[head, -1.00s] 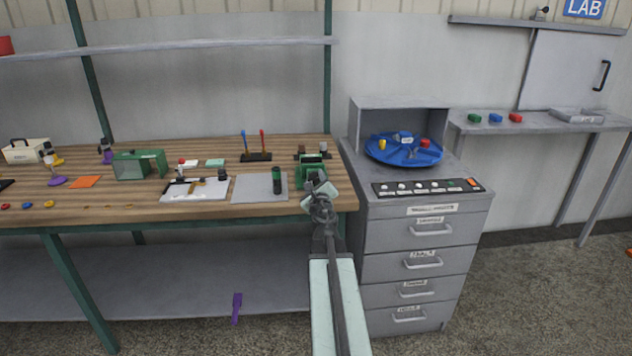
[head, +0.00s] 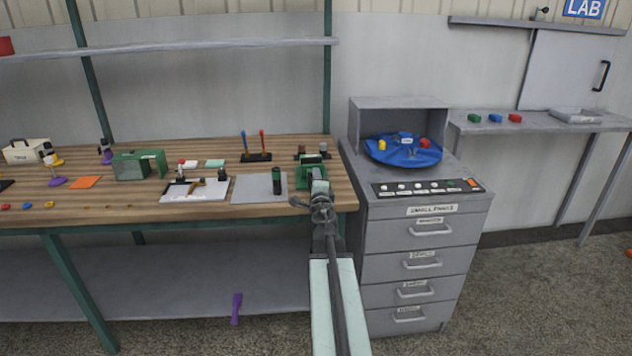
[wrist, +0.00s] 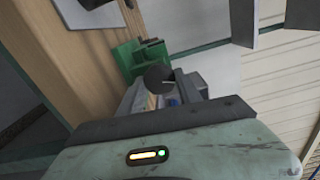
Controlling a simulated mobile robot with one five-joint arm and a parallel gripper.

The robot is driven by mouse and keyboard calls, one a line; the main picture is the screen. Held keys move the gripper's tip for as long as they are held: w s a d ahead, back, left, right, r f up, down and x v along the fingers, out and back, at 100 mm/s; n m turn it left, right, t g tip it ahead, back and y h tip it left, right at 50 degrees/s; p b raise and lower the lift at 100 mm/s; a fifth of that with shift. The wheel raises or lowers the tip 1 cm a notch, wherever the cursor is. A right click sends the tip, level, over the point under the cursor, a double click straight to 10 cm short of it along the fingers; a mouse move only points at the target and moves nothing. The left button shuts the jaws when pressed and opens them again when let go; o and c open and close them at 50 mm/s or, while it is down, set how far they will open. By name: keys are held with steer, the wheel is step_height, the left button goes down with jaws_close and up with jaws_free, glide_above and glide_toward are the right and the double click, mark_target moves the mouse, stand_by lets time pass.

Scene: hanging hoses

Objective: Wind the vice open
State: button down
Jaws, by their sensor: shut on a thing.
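The green vice (head: 311,172) stands at the right front end of the wooden bench. It also shows in the wrist view (wrist: 138,58), with a dark round piece (wrist: 158,78) in front of it. My gripper (head: 321,204) is at the front of the vice, by the bench's front edge. It is shut on what seems to be the vice handle; the grip itself is mostly hidden. A short grey bar sticks out to the left of my gripper in the head view.
A grey mat (head: 260,190) with a dark green cylinder (head: 277,181) lies left of the vice. A grey drawer cabinet (head: 400,265) stands close on the right, with a blue turntable (head: 403,153) on top.

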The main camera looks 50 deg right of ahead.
steer(key=shift+d+n, duration=0.1)
steer(key=shift+n, duration=0.3)
steer(key=c, duration=0.8)
jaws_free()
